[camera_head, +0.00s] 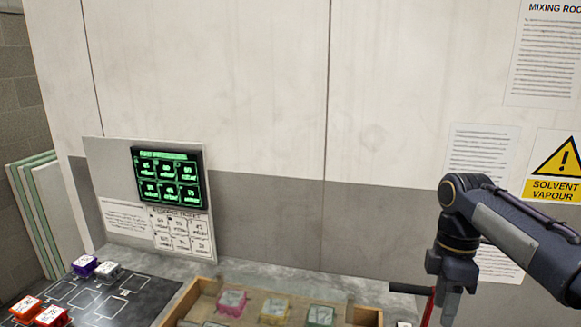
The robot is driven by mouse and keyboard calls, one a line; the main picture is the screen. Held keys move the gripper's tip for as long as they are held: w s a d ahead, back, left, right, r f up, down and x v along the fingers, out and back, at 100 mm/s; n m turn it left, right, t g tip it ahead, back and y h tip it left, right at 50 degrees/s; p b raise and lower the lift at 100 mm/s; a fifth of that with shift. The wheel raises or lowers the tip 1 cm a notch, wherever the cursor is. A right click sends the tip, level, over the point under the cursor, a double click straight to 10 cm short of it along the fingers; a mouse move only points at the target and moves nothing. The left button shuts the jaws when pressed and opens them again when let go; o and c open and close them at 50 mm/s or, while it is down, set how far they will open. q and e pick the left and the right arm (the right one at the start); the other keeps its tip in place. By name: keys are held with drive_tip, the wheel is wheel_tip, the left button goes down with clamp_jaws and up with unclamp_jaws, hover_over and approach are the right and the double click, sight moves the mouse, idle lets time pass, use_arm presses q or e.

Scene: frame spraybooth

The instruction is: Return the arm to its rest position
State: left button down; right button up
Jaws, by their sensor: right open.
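My right arm (525,235) comes in from the right edge, dark with a grey panel, and bends down at a round joint. My right gripper (450,305) hangs from it at the lower right, pointing down and open. It is to the right of the wooden tray, and its tips are near the bottom edge of the view. I see nothing held between its fingers. My left arm and left gripper are not in view.
A wooden tray (366,316) holds pink, yellow and green blocks. A dark marked board (105,303) at the left carries purple, white and red-orange blocks. A red and black item (428,308) shows beside the right gripper. A panel with a green-lit screen (168,178) stands behind.

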drive_tip(key=s+a+f+m+t+y, duration=0.1)
drive_tip(key=s+a+f+m+t, duration=0.1)
drive_tip(key=s+m, duration=0.3)
drive_tip(key=s+a+f+m+t+y+b, duration=0.1)
drive_tip(key=s+a+f+m+t, duration=0.2)
drive_tip(key=s+f+m, duration=0.2)
drive_tip(key=s+a+f+m+t+y, duration=0.1)
drive_tip(key=s+a+f+m+t, duration=0.1)
drive_tip(key=s+m, duration=0.5)
drive_tip(key=shift+s+a+f+t, duration=0.15)
drive_tip(key=shift+s+f+t, duration=0.15)
drive_tip(key=shift+s+f, duration=0.75)
drive_tip(key=shift+s+r, duration=0.2)
drive_tip(key=shift+r, duration=0.05)
